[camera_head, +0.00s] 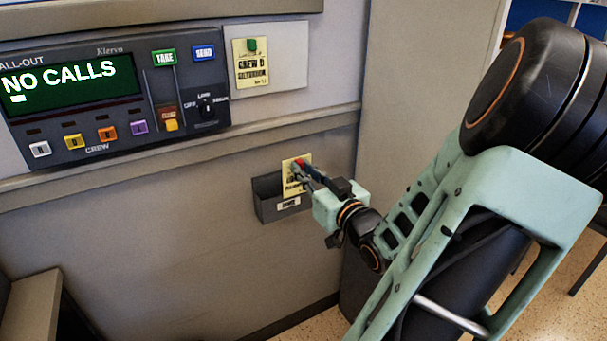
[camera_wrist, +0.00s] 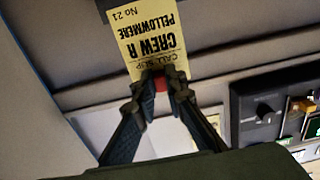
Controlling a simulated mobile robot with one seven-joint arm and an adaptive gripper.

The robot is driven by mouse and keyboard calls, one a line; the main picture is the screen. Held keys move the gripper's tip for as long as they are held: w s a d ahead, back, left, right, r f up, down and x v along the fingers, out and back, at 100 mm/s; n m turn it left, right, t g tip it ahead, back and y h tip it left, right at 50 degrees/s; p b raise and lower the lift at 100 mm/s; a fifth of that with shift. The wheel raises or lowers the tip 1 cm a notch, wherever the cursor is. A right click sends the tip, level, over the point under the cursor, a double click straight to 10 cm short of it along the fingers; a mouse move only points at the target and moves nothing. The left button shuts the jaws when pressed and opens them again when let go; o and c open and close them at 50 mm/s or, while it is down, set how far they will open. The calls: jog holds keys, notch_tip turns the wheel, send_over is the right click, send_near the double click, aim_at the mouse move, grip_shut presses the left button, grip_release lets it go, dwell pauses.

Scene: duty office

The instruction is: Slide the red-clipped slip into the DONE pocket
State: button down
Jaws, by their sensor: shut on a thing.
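The yellow slip (camera_head: 293,184) is upright at the dark grey wall pocket (camera_head: 268,209). Its lower edge is at the pocket's mouth; I cannot tell how deep it sits inside. The pocket has a small white label, too small to read surely. In the wrist view the slip (camera_wrist: 148,38) appears upside down and reads CALL SLIP, CREW R, PELLOWMERE, No 21. My gripper (camera_head: 304,171) is shut on the slip's top end at the red clip (camera_wrist: 160,83). In the wrist view my fingertips (camera_wrist: 163,79) close around the clip, partly hiding it.
A call-out panel (camera_head: 110,90) reading NO CALLS is on the wall at upper left. A second yellow slip (camera_head: 252,72) with a green clip hangs on a pale board (camera_head: 290,55). A ledge (camera_head: 240,134) runs along the wall above the pocket.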

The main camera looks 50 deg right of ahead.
jog(key=b+x, duration=0.4)
jog(key=x, duration=0.2)
jog(key=shift+w+f, duration=0.15)
jog(key=shift+w+d, duration=0.1)
jog(key=shift+w, duration=0.3)
jog(key=shift+r, duration=0.25)
jog(key=shift+f, duration=0.2)
dwell(0.5)
jog(key=shift+f+b, duration=1.9)
jog(key=shift+f, duration=0.95)
jog(key=shift+f+b, duration=0.35)
jog(key=shift+f, duration=1)
